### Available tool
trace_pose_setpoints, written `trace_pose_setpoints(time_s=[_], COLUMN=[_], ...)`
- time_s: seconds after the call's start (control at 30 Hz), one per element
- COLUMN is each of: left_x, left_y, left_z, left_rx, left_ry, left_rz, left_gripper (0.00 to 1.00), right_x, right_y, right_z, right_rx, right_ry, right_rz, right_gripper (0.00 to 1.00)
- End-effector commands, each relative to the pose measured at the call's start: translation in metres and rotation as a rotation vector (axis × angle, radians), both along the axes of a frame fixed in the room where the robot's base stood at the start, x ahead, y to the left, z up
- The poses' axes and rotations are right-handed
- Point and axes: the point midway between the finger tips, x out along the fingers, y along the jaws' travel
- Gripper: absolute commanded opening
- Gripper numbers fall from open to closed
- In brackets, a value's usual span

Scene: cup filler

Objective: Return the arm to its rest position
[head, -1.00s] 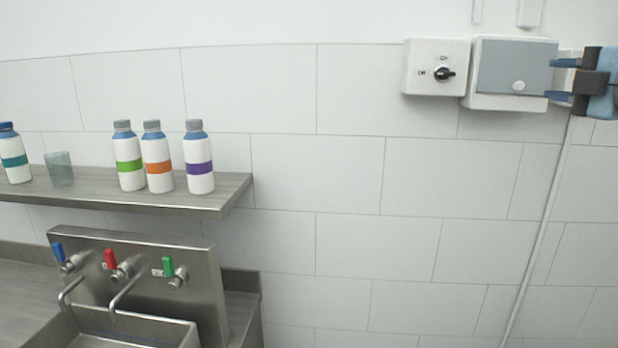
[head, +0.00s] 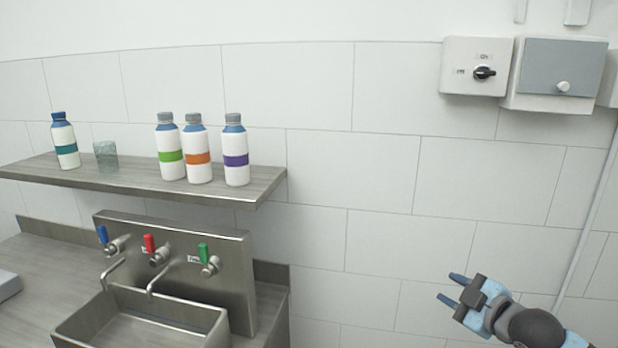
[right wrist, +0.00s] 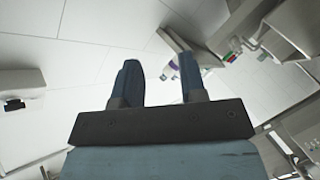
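My right gripper (head: 452,288) is at the lower right of the head view, in front of the tiled wall and to the right of the sink. Its two blue fingers are apart with nothing between them. In the right wrist view the fingers (right wrist: 158,85) also stand apart and empty, with wall and shelf behind. My left gripper is not in the head view.
A shelf (head: 262,183) holds several bottles, including one with a purple band (head: 236,160), and a glass (head: 106,157). Below is a steel sink (head: 205,318) with coloured taps. A switch box (head: 460,66) and a grey-fronted box (head: 550,72) hang on the wall. The wall between is clear.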

Motion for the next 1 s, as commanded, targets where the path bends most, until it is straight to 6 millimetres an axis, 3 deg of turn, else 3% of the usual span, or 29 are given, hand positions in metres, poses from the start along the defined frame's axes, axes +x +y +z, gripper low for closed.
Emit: trace_pose_setpoints(time_s=[0.03, 0.2, 0.4, 0.5, 0.6, 0.73, 0.83, 1.0], left_x=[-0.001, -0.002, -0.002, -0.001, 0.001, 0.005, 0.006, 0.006], left_y=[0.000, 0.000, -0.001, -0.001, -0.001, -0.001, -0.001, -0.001], left_z=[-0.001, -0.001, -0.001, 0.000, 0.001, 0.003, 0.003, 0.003], left_rx=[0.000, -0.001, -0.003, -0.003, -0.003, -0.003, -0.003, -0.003], left_ry=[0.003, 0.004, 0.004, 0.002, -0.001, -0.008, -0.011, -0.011], left_rz=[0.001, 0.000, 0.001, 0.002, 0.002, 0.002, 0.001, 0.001], left_gripper=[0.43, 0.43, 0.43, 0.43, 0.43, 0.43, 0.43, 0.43], right_x=[-0.014, -0.066, -0.154, -0.202, -0.243, -0.279, -0.290, -0.291], right_y=[0.012, 0.040, 0.065, 0.074, 0.080, 0.084, 0.086, 0.086], right_z=[-0.036, -0.135, -0.236, -0.275, -0.304, -0.324, -0.330, -0.330], right_rx=[0.062, 0.245, 0.436, 0.510, 0.562, 0.601, 0.613, 0.614], right_ry=[0.051, 0.198, 0.375, 0.456, 0.519, 0.568, 0.584, 0.585], right_rz=[-0.010, -0.087, -0.229, -0.313, -0.385, -0.449, -0.471, -0.474], right_gripper=[0.38, 0.38, 0.38, 0.38, 0.38, 0.38, 0.38, 0.38])
